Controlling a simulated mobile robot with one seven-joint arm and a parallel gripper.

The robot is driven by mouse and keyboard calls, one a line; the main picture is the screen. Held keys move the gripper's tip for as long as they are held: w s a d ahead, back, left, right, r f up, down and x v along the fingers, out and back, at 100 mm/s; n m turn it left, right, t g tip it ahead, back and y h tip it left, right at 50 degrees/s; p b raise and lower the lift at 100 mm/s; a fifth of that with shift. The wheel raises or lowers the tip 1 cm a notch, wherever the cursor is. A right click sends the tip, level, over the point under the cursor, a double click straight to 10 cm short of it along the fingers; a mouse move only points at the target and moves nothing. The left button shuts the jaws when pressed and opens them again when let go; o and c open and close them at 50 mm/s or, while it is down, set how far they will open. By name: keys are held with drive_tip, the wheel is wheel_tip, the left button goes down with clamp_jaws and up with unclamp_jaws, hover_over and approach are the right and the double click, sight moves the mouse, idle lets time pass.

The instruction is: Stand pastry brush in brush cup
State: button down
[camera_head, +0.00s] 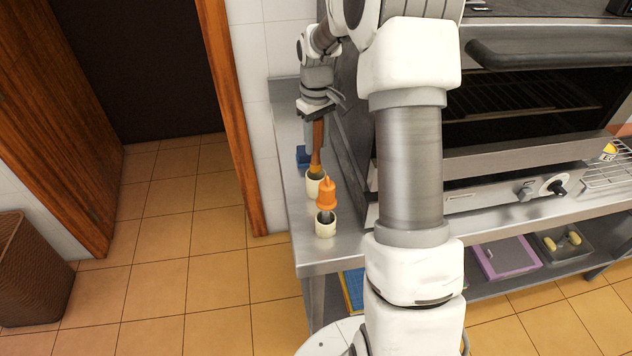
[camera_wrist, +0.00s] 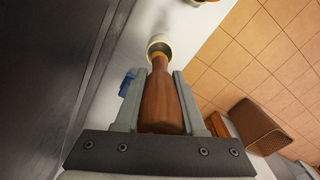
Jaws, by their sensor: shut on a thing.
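The pastry brush (camera_head: 318,148) has a brown wooden handle and an orange part lower down. My gripper (camera_head: 317,130) is shut on the handle, which shows large between the fingers (camera_wrist: 160,100) in the wrist view. The brush points down, close to upright, with its lower end at the mouth of a cream cup (camera_head: 311,188). This cup also shows in the wrist view (camera_wrist: 158,42), beyond the brush. The lower end seems to be inside the rim, but I cannot tell how deep. The bristles are mostly hidden.
A second cream cup (camera_head: 326,229) holds an orange-topped tool (camera_head: 327,194) just in front. A blue object (camera_head: 302,154) lies behind the first cup. The grill (camera_head: 480,165) stands close on the right. The steel counter's (camera_head: 302,257) left edge is near, with tiled floor beyond.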

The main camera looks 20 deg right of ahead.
sight(316, 164)
drive_tip(key=shift+f+p, duration=0.35)
drive_tip(key=shift+f, duration=3.65)
drive_tip(key=shift+f, duration=0.15)
drive_tip(key=c, duration=0.5)
unclamp_jaws()
